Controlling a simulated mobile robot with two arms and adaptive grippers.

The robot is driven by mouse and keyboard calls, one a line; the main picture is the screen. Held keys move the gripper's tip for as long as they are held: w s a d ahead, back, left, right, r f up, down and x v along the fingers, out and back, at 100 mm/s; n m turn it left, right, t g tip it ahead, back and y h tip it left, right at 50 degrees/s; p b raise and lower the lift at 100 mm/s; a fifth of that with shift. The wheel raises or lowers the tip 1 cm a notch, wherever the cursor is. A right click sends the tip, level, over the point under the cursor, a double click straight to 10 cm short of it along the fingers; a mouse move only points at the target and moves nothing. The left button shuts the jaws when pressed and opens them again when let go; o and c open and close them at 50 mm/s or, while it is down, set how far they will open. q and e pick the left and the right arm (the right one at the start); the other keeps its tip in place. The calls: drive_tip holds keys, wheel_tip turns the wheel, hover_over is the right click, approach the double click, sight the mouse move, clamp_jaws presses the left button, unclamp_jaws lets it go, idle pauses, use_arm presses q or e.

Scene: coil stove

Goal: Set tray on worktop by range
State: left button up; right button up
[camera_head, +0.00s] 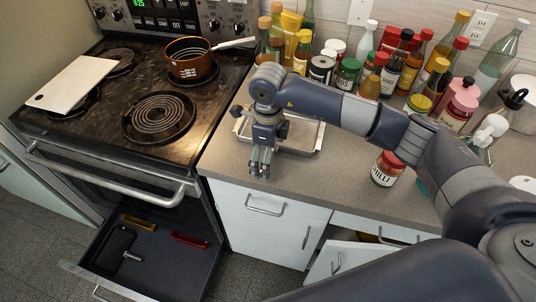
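A shallow metal tray (306,151) rests on the grey worktop (225,160), just right of the range (180,150). My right arm crosses above it and hides part of it. My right gripper (259,172) points down at the tray's front left, close to the worktop's front edge. Its fingers look close together, but I cannot tell whether they are open or shut, and I see nothing clearly between them. My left gripper is not in view.
Many bottles and jars crowd the back of the worktop. A chilli jar (387,169) stands right of the tray. An orange pot (190,62) and a white board (72,83) are on the stove. The range's bottom drawer (165,273) and a cabinet door (345,262) are open.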

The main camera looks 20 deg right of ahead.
drive_tip(key=shift+w+r+b, duration=0.1)
drive_tip(key=shift+r+b, duration=0.2)
drive_tip(key=shift+r, duration=0.1)
wheel_tip(320, 180, up, 11)
drive_tip(key=b, duration=0.3)
drive_tip(key=shift+r, duration=0.2)
